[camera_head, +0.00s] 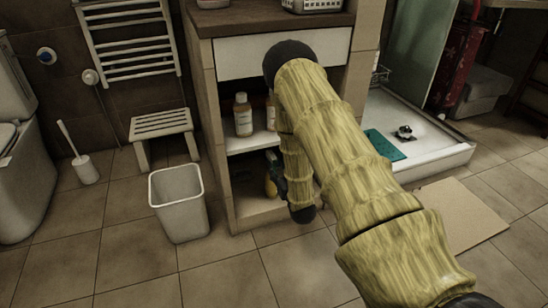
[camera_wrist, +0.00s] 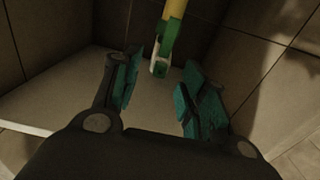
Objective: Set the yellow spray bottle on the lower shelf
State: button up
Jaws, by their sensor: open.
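The yellow spray bottle (camera_head: 270,187) shows as a small yellow patch in the lower compartment of the cabinet, mostly hidden by my arm and gripper. In the wrist view the bottle (camera_wrist: 166,32) has a yellow body cut off by the top edge, a green head and a pale tip. My gripper (camera_head: 277,172) is at the opening of the lower compartment. In the wrist view its teal-padded fingers (camera_wrist: 160,78) are spread apart, with a gap to the bottle on both sides. The lower shelf (camera_head: 257,212) is pale and partly visible beneath.
Other bottles (camera_head: 243,115) stand on the shelf above. A white drawer front (camera_head: 240,57) is over them. A white bin (camera_head: 178,203) and a stool (camera_head: 161,125) stand left of the cabinet. A shower tray (camera_head: 440,150) is at the right. Tiled floor in front is clear.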

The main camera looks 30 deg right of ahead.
jog(key=p+v, duration=0.1)
jog(key=v, duration=0.2)
jog(key=s+a+f+g+y, duration=0.3)
jog(key=s+a+f+g, duration=0.7)
jog(key=s+a+f, duration=0.75)
jog(key=s+a+n+g, duration=0.1)
jog(key=s+a+g, duration=0.2)
jog(key=s, duration=0.9)
jog(key=s+a+n+g+y, duration=0.1)
jog(key=s+a+g, duration=0.3)
jog(key=s, duration=0.8)
jog(key=shift+s+a+r+g, duration=0.2)
jog(key=shift+a+r+g, duration=0.1)
jog(key=shift+a, duration=0.1)
jog(key=shift+r, duration=0.1)
